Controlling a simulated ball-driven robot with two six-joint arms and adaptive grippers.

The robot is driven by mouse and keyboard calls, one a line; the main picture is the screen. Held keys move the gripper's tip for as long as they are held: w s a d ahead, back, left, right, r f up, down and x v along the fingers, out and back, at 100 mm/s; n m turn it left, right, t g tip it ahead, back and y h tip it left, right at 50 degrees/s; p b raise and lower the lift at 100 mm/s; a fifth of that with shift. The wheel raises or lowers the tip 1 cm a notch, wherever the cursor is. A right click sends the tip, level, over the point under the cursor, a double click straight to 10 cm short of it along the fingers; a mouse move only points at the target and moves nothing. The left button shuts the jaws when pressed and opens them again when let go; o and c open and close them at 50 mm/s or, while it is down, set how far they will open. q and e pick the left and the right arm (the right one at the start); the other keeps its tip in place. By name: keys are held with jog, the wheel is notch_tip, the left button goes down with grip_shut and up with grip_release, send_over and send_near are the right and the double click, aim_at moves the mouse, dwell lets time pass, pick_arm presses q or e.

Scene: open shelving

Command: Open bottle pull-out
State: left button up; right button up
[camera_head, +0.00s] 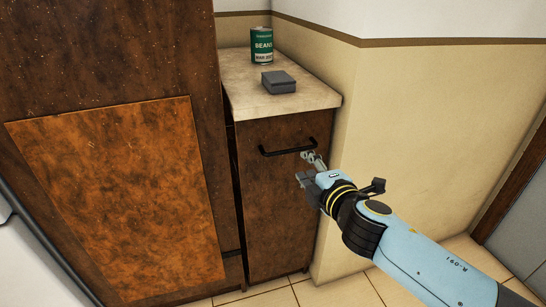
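The bottle pull-out has a narrow brown wood front (277,205) below a light countertop. A black bar handle (287,151) runs across its top. The front looks closed or nearly so; a thin dark gap shows along its left edge. My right gripper (303,168) comes in from the lower right, with its fingers just below the right end of the handle. The fingers look spread apart with nothing between them. I cannot tell whether the upper finger touches the handle. My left gripper is not in view.
A green bean can (262,46) and a grey box (278,82) stand on the countertop (262,107). A large brown cabinet (120,190) is on the left, and a cream wall (440,130) is close on the right. Tiled floor (345,293) is free in front.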

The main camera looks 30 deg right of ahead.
aim_at(292, 151)
jog(key=b+x, duration=0.1)
jog(key=x, duration=0.9)
jog(key=shift+w, duration=0.2)
grip_shut()
